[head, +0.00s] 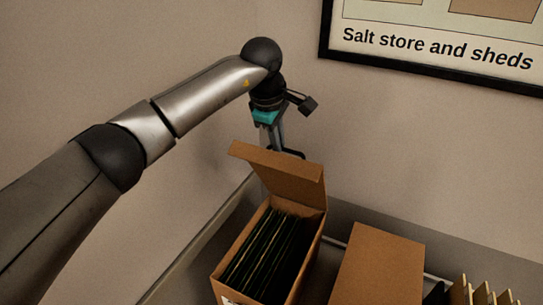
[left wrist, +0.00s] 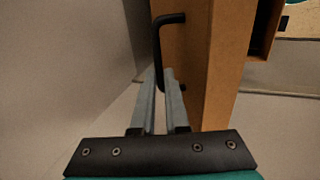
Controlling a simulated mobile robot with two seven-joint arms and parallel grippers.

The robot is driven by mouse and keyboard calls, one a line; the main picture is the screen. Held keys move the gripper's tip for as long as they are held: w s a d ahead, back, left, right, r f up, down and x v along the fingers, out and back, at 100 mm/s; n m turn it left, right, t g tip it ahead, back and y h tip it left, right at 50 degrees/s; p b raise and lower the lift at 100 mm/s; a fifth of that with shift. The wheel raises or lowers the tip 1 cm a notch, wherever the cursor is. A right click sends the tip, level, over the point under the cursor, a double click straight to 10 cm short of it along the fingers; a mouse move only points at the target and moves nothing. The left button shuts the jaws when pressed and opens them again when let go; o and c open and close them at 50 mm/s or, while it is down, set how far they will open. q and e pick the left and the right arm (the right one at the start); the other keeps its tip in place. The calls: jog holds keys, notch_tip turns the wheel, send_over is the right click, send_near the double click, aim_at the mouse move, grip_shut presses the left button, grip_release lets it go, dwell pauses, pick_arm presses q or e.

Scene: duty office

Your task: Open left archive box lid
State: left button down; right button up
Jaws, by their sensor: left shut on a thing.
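The left archive box (head: 310,255) is brown cardboard, with several dark folders (head: 265,250) standing inside. Its lid (head: 280,175) is tilted up at the far end, so the box stands open. In the left wrist view the lid (left wrist: 212,65) fills the right middle, with a black handle (left wrist: 157,45) on its face. My left gripper (head: 279,150) is behind the raised lid. In the left wrist view its fingers (left wrist: 160,82) are shut on the lower part of the handle. The lid partly hides the fingertips in the head view. My right gripper is not in view.
A second brown box (head: 380,262) with a closed top stands to the right. Several upright tan dividers (head: 482,292) are at the bottom right. A wall and a framed sign (head: 437,47) are behind. The air above the boxes is clear.

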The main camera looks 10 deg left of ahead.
pick_arm(q)
jog(key=shift+w+d+r, duration=0.15)
jog(key=shift+w+d, duration=0.05)
jog(key=shift+w, duration=0.4)
jog(key=shift+w+d+r, duration=0.2)
jog(key=shift+w, duration=0.45)
jog(key=shift+w+d+r, duration=0.15)
jog(key=shift+w+d, duration=0.05)
jog(key=shift+w, duration=0.4)
